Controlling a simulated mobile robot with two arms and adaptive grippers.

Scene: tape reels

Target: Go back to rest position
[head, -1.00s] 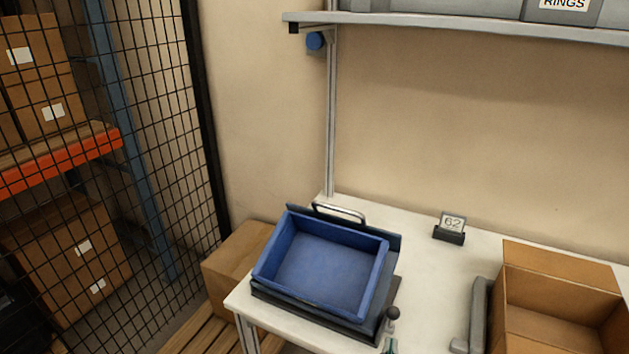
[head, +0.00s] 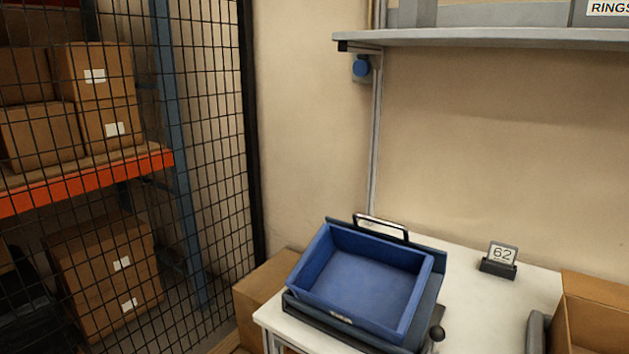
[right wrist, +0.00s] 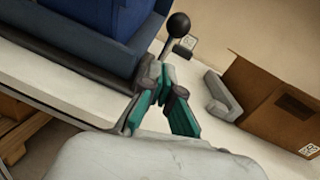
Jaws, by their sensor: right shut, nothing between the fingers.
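My right gripper (right wrist: 158,103) shows in the right wrist view, with teal fingers, shut and empty. It is beside the dark stand under the blue bin, near a lever with a black ball knob (right wrist: 178,24). I cannot tell whether it touches the stand. The empty blue bin (head: 362,283) sits tilted on the dark stand (head: 428,300) at the left end of the white table (head: 472,267). The knob also shows in the head view (head: 437,333). Neither gripper is in the head view; my left gripper is not seen.
An open cardboard box (head: 597,318) stands on the table at the right, with a grey piece (head: 537,332) beside it. A "62" sign (head: 499,259) stands behind. A shelf (head: 480,38) hangs above. A mesh fence (head: 215,150) and racked boxes are at left.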

